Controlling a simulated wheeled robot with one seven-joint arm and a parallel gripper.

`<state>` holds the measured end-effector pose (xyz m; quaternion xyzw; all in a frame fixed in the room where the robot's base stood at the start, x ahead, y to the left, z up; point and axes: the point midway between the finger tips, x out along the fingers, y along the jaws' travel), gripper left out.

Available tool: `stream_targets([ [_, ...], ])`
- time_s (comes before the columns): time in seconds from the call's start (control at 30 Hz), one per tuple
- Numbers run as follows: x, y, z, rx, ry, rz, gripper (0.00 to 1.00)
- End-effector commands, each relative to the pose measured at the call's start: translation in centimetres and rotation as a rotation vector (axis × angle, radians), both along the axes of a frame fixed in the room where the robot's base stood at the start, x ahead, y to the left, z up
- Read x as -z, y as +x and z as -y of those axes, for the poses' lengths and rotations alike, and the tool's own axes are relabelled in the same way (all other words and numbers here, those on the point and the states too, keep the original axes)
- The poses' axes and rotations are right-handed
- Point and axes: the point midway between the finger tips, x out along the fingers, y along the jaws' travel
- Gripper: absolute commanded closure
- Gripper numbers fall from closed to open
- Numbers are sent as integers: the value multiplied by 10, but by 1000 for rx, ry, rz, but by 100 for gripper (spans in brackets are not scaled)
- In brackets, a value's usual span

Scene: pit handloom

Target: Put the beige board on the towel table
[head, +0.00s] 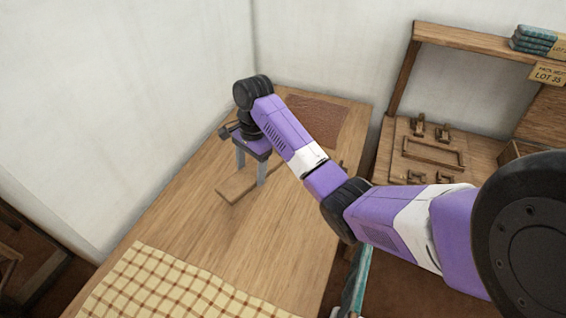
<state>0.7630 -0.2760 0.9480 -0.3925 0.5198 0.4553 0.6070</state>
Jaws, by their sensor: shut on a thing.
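The beige board (232,191) is a flat light-brown piece at the far part of the towel table (190,222), a long wooden table. My gripper (250,176) points down over the board, with its grey fingers apart and shut on it. Part of the board is hidden behind the fingers. I cannot tell whether its underside touches the tabletop or hangs just above it.
A yellow checked cloth (165,290) covers the table's near end. A dark brown mat (313,120) lies at its far end. White walls stand behind and left. A wooden bench (480,143) with fittings stands right, below a shelf (460,38). Bare tabletop lies between cloth and board.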

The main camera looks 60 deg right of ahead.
Motion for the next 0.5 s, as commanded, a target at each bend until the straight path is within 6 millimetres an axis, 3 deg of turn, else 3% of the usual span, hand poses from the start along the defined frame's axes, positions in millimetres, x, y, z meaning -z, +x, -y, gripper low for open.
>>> stream_targets([
  [0.03,-14,-6,23,154,2,3,82],
  [0.2,-45,-31,90,677,2,3,82],
  [0.3,-56,-45,115,899,2,2,82],
  [0.5,-67,-62,143,1147,2,0,82],
])
